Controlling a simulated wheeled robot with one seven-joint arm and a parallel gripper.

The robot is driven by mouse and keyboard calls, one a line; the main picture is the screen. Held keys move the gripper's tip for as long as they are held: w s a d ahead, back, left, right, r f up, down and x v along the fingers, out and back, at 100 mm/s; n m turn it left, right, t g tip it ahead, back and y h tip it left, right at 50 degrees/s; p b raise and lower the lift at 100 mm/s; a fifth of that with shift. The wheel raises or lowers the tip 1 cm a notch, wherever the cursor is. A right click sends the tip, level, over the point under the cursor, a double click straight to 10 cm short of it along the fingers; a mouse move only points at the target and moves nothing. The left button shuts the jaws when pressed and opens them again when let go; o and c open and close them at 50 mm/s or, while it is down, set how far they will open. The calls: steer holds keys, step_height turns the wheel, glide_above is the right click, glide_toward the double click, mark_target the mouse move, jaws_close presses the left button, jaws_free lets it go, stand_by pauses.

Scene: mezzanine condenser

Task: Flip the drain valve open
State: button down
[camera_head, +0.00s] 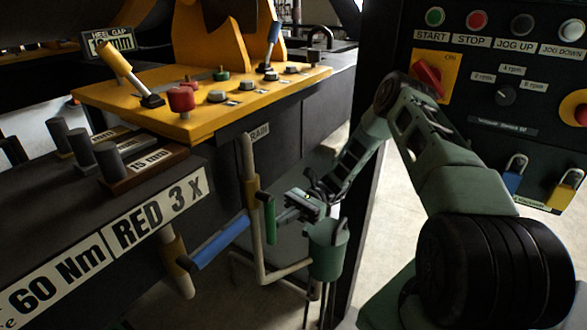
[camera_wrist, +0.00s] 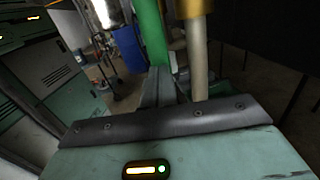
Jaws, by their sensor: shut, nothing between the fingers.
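The drain valve has a brass-coloured body (camera_head: 251,190) on a pale vertical pipe, under a partly hidden label (camera_head: 257,132) reading "RAIN". Its green lever (camera_head: 269,217) hangs down beside the pipe. In the wrist view the green lever (camera_wrist: 150,32) stands just beyond my fingers, with the pipe (camera_wrist: 198,65) to its right. My gripper (camera_head: 281,215) is shut and empty, immediately right of the green lever in the head view. I cannot tell whether the fingertips touch it.
A second pipe with a blue lever (camera_head: 220,240) is close by on the left. A button cabinet (camera_head: 480,115) with padlocks stands at right.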

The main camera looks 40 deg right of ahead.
step_height(320, 180, up, 10)
steer(key=b, duration=0.1)
steer(key=shift+r, duration=0.15)
steer(key=shift+s+f, duration=0.1)
steer(key=shift+f, duration=0.1)
stand_by(0.6)
